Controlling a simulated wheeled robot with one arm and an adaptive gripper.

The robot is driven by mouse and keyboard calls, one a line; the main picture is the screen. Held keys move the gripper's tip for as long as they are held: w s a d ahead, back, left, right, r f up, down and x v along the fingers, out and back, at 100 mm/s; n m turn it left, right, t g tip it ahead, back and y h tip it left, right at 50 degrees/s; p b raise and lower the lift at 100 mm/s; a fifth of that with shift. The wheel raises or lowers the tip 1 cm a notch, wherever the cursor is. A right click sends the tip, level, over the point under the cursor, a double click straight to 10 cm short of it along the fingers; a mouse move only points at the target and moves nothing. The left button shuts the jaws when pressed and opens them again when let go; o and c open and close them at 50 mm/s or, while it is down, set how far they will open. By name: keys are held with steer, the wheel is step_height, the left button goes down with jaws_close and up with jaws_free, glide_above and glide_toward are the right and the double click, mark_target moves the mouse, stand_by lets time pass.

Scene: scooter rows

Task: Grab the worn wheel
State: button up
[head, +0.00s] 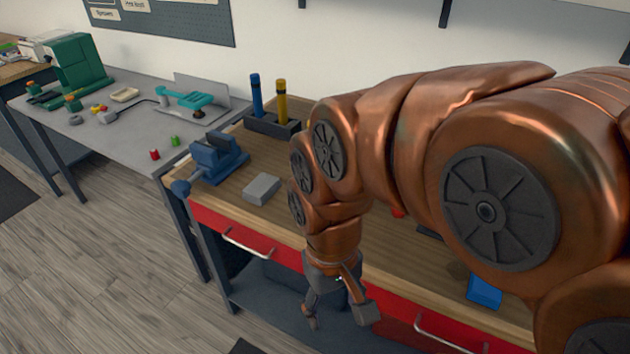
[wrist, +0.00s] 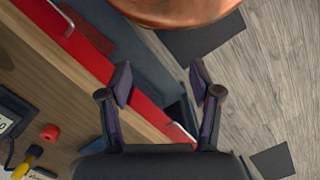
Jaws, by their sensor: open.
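My gripper (head: 338,310) is open and empty, pointing down in front of the red-fronted workbench. In the wrist view its two fingers (wrist: 160,82) are spread with nothing between them. I cannot make out for sure which thing is the worn wheel. Small round pieces lie on the grey table at the left: a red one (head: 154,154), a green one (head: 175,141) and a dark grey ring (head: 75,120). They are far from my gripper and too small to judge wear. A red round piece (wrist: 50,133) lies on the wooden top in the wrist view.
The wooden workbench (head: 335,215) holds a blue vise (head: 217,160), a grey block (head: 262,189), a holder with blue and yellow handles (head: 272,124) and a blue block (head: 485,291). A grey table (head: 130,132) adjoins it. The wooden floor (head: 90,265) at left is clear.

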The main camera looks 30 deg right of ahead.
steer(key=w+d+r+m+t+y, duration=0.1)
steer(key=w+d+r+m, duration=0.1)
steer(key=w+d+m, duration=0.45)
steer(key=w+d+r+m+y+p, duration=0.1)
steer(key=w+d+r+m, duration=0.15)
steer(key=w, duration=0.65)
steer(key=w+d+r+m+t+y, duration=0.1)
steer(key=w+d+r+m, duration=0.1)
steer(key=w+d+m, duration=0.6)
steer(key=w+d, duration=0.1)
steer(key=d, duration=0.1)
steer(key=w+d+m, duration=0.1)
steer(key=d, duration=0.1)
steer(key=w+d+m+y+p, duration=0.1)
steer(key=w+d, duration=0.1)
steer(key=d, duration=0.1)
steer(key=shift+w+d+f+m+t, duration=0.3)
steer(key=shift+w+f+m+t, duration=0.05)
steer(key=shift+f+m+t, duration=0.05)
steer(key=shift+a+p+x, duration=0.15)
steer(key=shift+p+x, duration=0.5)
steer(key=shift+x, duration=1.3)
steer(key=shift+a+p+x, duration=0.15)
steer(key=shift+p+x, duration=0.5)
steer(key=shift+x, duration=1.25)
steer(key=shift+w+r, duration=0.15)
steer(key=shift+w, duration=0.05)
jaws_close()
